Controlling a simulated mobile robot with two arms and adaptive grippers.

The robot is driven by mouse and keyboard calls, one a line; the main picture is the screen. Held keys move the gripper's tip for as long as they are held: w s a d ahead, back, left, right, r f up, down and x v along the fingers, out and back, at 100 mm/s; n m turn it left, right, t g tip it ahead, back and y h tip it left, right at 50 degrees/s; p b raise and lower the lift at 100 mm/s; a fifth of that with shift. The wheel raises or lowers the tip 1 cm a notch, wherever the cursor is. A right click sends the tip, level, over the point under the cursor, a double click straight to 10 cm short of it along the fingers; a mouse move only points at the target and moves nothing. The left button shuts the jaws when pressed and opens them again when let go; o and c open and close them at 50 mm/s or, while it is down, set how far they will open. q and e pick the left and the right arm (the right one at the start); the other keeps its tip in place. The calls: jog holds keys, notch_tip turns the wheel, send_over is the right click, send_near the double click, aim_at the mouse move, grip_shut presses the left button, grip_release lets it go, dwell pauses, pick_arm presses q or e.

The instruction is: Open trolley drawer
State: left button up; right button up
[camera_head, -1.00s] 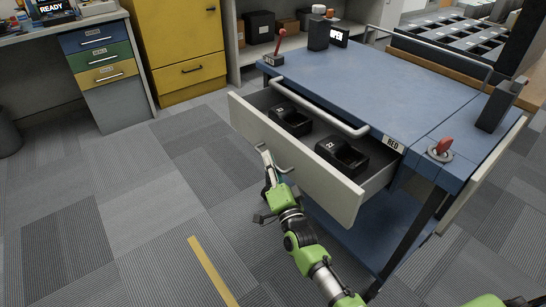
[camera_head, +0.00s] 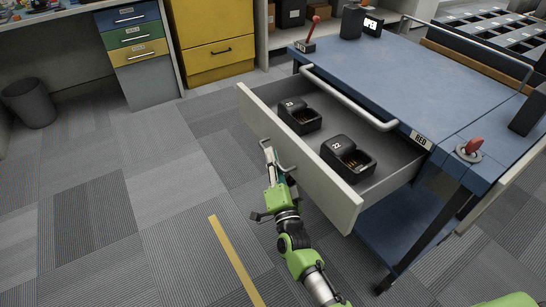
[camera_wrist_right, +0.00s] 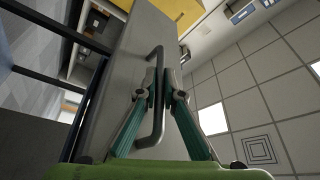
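The blue trolley (camera_head: 415,75) stands at the right in the head view. Its grey drawer (camera_head: 315,170) is pulled well out, with its inside showing. Two black charger-like boxes, marked 23 (camera_head: 300,115) and 22 (camera_head: 348,157), sit in the drawer. My right gripper (camera_head: 273,160) is at the outside of the drawer front, at its bar handle (camera_head: 287,168). In the wrist view the fingers (camera_wrist_right: 159,85) are closed around the handle (camera_wrist_right: 157,110), which runs between them. My left gripper is not in view.
A push bar (camera_head: 350,100) runs along the trolley's edge above the drawer. A yellow cabinet (camera_head: 212,45) and a bin (camera_head: 30,102) stand behind. The carpet (camera_head: 120,220) at left is clear.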

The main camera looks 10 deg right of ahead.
jog(key=shift+o, duration=0.8)
jog(key=v, duration=1.2)
jog(key=shift+f, duration=0.15)
